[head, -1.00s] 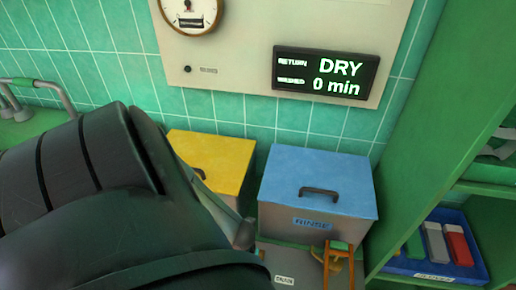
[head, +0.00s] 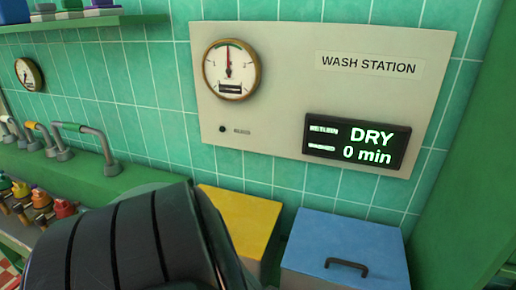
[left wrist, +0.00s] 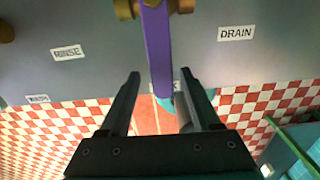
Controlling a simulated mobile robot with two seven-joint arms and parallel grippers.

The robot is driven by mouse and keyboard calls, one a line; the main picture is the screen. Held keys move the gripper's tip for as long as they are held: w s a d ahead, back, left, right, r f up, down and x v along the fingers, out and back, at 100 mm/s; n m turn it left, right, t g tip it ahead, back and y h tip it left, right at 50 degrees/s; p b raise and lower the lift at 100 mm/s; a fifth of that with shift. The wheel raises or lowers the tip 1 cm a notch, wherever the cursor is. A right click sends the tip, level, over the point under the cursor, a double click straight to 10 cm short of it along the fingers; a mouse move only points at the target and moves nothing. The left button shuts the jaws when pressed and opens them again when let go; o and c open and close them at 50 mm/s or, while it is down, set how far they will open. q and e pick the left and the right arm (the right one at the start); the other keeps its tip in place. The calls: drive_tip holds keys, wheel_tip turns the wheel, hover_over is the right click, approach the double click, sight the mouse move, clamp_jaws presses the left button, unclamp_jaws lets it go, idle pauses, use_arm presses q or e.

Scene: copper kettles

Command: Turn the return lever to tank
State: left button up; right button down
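In the left wrist view a purple lever (left wrist: 157,45) hangs from a brass pivot (left wrist: 181,5) on a grey panel (left wrist: 95,22). Its tip points down, in front of a label that it mostly hides and that I cannot read. A DRAIN label (left wrist: 236,33) is to the right and a RINSE label (left wrist: 68,52) to the left. My left gripper (left wrist: 159,74) is open, its fingers apart on either side of the lever's lower end in the picture; I see no clear contact. In the head view the display (head: 357,144) reads RETURN DRY and 0 min. My right gripper is not in view.
The wash station board (head: 290,60) carries a round gauge (head: 231,69). A yellow box (head: 243,219) and a blue box (head: 345,245) stand below it. Grey taps (head: 92,141) and several coloured handles are at the left. A red and white checked floor (left wrist: 60,130) lies below the panel.

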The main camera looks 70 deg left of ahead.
use_arm(q)
wheel_tip(320, 180, up, 15)
drive_tip(key=p, duration=0.2)
drive_tip(key=shift+r, duration=0.15)
idle(0.6)
idle(0.5)
